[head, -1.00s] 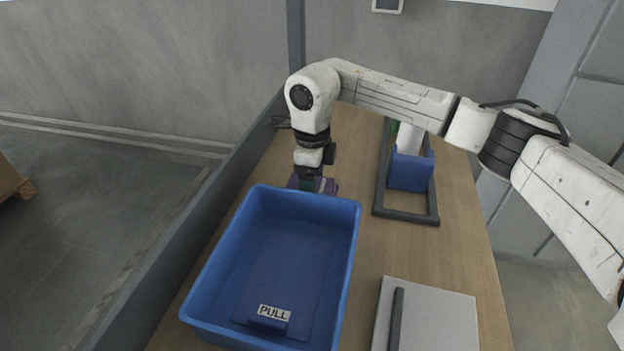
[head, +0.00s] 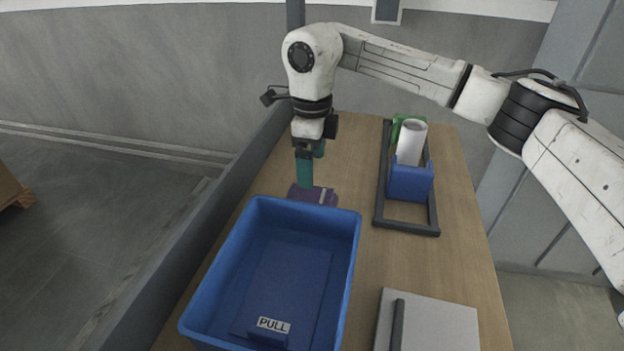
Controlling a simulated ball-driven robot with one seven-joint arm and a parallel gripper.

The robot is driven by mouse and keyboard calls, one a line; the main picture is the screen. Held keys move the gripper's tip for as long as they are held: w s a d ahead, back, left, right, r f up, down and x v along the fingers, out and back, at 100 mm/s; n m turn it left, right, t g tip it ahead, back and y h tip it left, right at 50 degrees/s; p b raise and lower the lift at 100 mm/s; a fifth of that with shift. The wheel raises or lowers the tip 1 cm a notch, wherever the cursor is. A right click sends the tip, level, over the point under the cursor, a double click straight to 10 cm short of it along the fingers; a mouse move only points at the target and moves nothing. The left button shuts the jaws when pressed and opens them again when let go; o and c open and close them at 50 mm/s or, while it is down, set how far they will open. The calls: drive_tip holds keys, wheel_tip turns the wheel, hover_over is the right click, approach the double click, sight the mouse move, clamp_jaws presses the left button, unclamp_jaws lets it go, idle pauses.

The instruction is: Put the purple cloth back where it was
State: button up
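The purple cloth (head: 322,196) lies as a small folded bundle on the wooden table, just behind the far wall of the blue bin (head: 196,306). A lighter stripe shows on its right part. The bin's rim hides the cloth's near lower edge. My gripper (head: 312,171) points down above the cloth. Its two teal fingers look apart, one nearer and one farther back, with nothing seen between them. The near fingertip overlaps the cloth's far edge in the picture; I cannot tell if it touches.
A dark frame (head: 379,190) holds a blue block (head: 411,182), a white cylinder (head: 411,143) and a green item (head: 398,124) behind. A grey panel with a dark bar (head: 445,325) lies at front right. A grey ledge runs along the table's left side. Table between bin and frame is clear.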

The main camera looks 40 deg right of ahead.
drive_tip(key=shift+r, duration=2.05)
drive_tip(key=shift+s+f, duration=0.1)
drive_tip(key=shift+s, duration=0.05)
